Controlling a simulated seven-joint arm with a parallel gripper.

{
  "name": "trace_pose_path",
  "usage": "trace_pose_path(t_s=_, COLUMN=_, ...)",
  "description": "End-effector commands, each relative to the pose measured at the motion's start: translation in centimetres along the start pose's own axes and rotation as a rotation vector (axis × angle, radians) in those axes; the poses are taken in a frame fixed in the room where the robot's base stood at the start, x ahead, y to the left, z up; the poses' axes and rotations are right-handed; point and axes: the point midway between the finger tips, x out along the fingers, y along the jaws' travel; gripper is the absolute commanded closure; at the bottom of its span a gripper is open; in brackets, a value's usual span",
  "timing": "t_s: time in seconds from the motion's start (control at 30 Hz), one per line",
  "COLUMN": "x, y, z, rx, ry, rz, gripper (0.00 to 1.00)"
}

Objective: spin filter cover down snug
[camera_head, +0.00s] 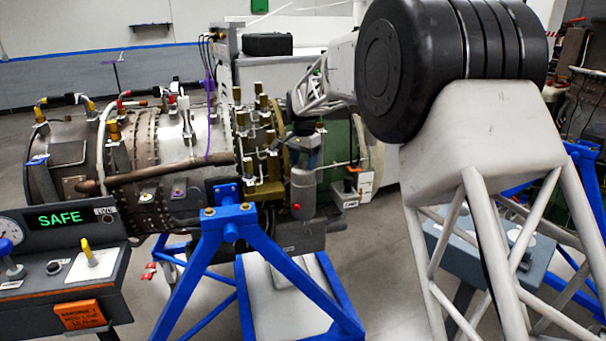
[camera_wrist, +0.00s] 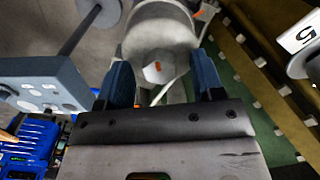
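The filter cover (camera_head: 303,192) appears to be the grey cylinder on the engine's side in the head view, with a red spot low on it. My gripper (camera_head: 304,155) is just above the grey cylinder in the head view. In the wrist view, my gripper (camera_wrist: 163,68) has its two blue fingers apart, one on each side of the hex end. Gaps show between fingers and hex, so it looks open. Whether a finger touches the cylinder is hard to tell.
The turbine engine (camera_head: 175,140) rests on a blue stand (camera_head: 232,225). Brass fittings (camera_head: 262,140) and pipes crowd the space left of my gripper. A control panel (camera_head: 60,265) reading SAFE stands at front left. A grey box (camera_wrist: 45,85) shows left in the wrist view.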

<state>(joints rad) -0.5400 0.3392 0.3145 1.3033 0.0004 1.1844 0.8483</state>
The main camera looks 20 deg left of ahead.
Motion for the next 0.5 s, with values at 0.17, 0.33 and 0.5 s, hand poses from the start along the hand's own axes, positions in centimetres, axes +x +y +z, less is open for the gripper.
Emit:
trace_pose_path(t_s=0.17, x=0.02, y=0.0, z=0.01, rx=-0.001, ry=0.0, rz=0.0, gripper=0.3)
trace_pose_path(t_s=0.33, x=0.02, y=0.0, z=0.01, rx=-0.001, ry=0.0, rz=0.0, gripper=0.3)
trace_pose_path(t_s=0.5, x=-0.09, y=-0.01, z=0.01, rx=-0.001, ry=0.0, rz=0.0, gripper=0.3)
